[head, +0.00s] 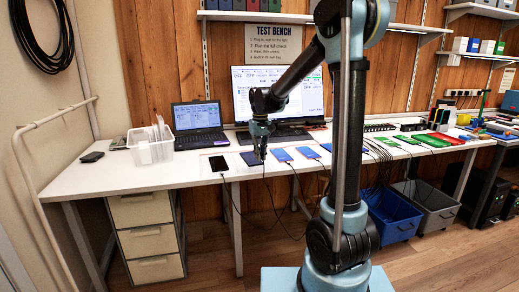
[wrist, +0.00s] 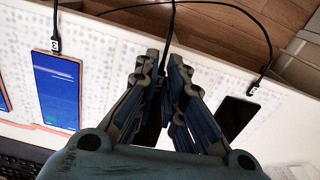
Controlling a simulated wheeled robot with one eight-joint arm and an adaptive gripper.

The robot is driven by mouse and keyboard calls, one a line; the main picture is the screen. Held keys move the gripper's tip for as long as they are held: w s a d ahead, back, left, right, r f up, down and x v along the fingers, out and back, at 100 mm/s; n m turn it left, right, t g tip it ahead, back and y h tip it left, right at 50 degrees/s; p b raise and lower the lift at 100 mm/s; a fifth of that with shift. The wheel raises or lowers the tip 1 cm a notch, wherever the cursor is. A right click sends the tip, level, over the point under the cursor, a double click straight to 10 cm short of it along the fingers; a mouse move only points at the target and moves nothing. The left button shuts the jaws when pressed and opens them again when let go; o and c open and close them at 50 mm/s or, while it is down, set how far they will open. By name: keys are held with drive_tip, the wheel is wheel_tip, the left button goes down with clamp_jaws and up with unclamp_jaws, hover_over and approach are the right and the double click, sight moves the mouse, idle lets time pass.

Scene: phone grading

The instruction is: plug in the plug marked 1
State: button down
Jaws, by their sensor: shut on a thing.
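My gripper (head: 262,157) is shut on a dark cable plug at the front of the white bench; it also shows in the wrist view (wrist: 163,66). The cable (wrist: 172,20) runs away from between the fingertips. The fingers hide most of the plug, and I cannot read a number on it. A dark phone (head: 249,158) lies by my gripper and is mostly hidden in the wrist view. A black phone (wrist: 236,116) lies to one side, with a labelled plug (wrist: 253,91) at its end. A blue phone (wrist: 57,88) on the other side has a labelled plug (wrist: 55,45) at its end.
The white bench (head: 130,185) carries a clear bin (head: 150,150), a laptop (head: 198,125) and a monitor behind my gripper. More blue phones (head: 282,155) lie to the right. Cables hang off the front edge. Green and red trays (head: 445,138) stand further right.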

sight(259, 168)
drive_tip(key=shift+s+d+f, duration=0.1)
drive_tip(key=shift+s+f, duration=0.1)
drive_tip(key=shift+f, duration=0.5)
drive_tip(key=shift+s+d+f, duration=0.1)
drive_tip(key=shift+s+f, duration=0.1)
drive_tip(key=shift+f, duration=0.5)
drive_tip(key=shift+w+a+f, duration=0.2)
drive_tip(key=shift+w+f, duration=0.2)
drive_tip(key=shift+f, duration=0.3)
drive_tip(key=shift+w+a+f, duration=0.15)
drive_tip(key=shift+w+f, duration=0.2)
drive_tip(key=shift+f, duration=0.3)
drive_tip(key=shift+w+a, duration=0.2)
drive_tip(key=shift+w, duration=0.3)
idle(1.7)
drive_tip(key=c, duration=1.6)
unclamp_jaws()
drive_tip(key=shift+s+d+r, duration=0.1)
drive_tip(key=shift+s+r, duration=0.15)
drive_tip(key=shift+r, duration=1)
drive_tip(key=shift+s+d+r, duration=0.1)
drive_tip(key=shift+s+r, duration=0.1)
drive_tip(key=shift+r, duration=1.05)
